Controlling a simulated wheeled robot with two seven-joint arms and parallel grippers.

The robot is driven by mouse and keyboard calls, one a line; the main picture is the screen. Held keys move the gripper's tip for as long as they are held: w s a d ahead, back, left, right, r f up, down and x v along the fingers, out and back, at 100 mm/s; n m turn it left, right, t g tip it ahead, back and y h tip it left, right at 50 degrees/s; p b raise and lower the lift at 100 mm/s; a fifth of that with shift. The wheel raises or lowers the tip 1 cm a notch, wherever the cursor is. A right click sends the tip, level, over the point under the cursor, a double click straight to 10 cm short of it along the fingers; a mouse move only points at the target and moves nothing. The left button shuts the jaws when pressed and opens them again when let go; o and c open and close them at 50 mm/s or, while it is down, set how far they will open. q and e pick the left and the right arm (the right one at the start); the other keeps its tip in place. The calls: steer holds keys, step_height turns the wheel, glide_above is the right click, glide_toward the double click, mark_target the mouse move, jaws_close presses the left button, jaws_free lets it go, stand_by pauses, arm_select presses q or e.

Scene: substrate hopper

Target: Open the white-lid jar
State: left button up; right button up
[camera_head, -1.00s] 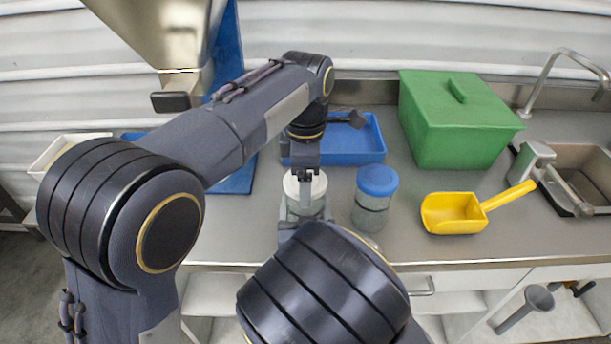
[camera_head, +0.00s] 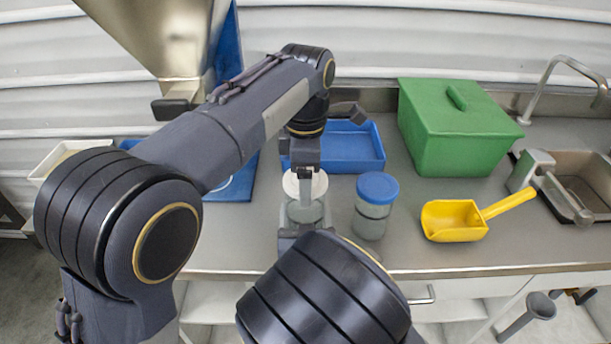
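The white-lid jar (camera_head: 304,213) stands on the counter near its front edge, a clear jar with grey contents. My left gripper (camera_head: 305,192) points straight down over its white lid (camera_head: 291,185) and appears shut on it; the finger covers part of the lid. My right gripper (camera_head: 303,228) comes in from the front, low at the jar's body, and appears closed around it. My own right arm hides much of that grip. I cannot tell whether there is a clear gap between lid and jar.
A blue-lid jar (camera_head: 373,206) stands close on the right. A yellow scoop (camera_head: 455,221), green box (camera_head: 455,135) and sink (camera_head: 585,180) lie farther right. A blue tray (camera_head: 352,150) is behind the jars. A metal hopper (camera_head: 165,35) hangs at the upper left.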

arm_select(q)
steer(key=shift+r, duration=1.9)
arm_select(e)
steer(key=o, duration=1.9)
steer(key=shift+o, duration=0.2)
arm_select(q)
steer(key=shift+f+b, duration=0.35)
steer(key=shift+f, duration=0.05)
arm_select(e)
steer(key=s, duration=1.2)
steer(key=shift+d, duration=0.25)
